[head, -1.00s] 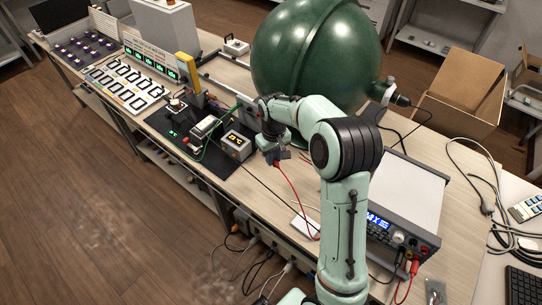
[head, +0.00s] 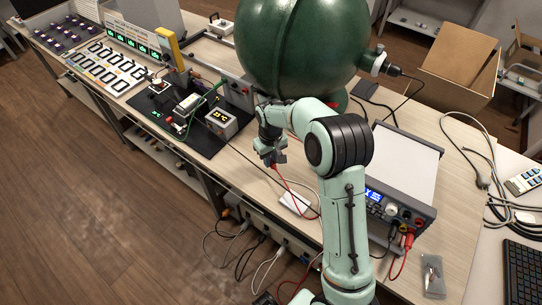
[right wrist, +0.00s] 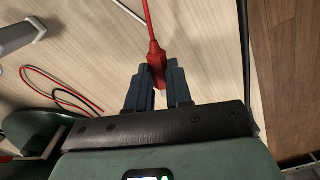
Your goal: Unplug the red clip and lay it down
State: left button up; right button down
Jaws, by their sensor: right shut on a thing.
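The red clip (right wrist: 157,68) is held between the two blue-grey fingers of my right gripper (right wrist: 158,88) in the right wrist view. Its red lead runs up out of that view. In the head view my right gripper (head: 273,159) is over the wooden bench top, right of the small meter box; the clip's tip is mostly hidden there. The red lead (head: 290,187) trails from the gripper toward the white pad. I cannot tell whether the clip touches the bench. My left gripper does not show.
A small meter box (head: 222,123) stands on a black mat to the left. A big green sphere (head: 300,45) stands behind. A power supply (head: 400,180) and a white pad (head: 296,203) are to the right.

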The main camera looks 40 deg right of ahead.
aim_at(271, 171)
dwell(0.3)
jog(key=shift+f+b, duration=1.3)
jog(key=shift+f, duration=0.9)
jog(key=c, duration=0.9)
grip_release()
jog(key=shift+c, duration=0.2)
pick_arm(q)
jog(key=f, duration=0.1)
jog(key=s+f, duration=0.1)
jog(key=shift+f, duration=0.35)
pick_arm(e)
jog(key=shift+r, duration=0.1)
jog(key=shift+r+p, duration=1.15)
jog(key=shift+r, duration=0.35)
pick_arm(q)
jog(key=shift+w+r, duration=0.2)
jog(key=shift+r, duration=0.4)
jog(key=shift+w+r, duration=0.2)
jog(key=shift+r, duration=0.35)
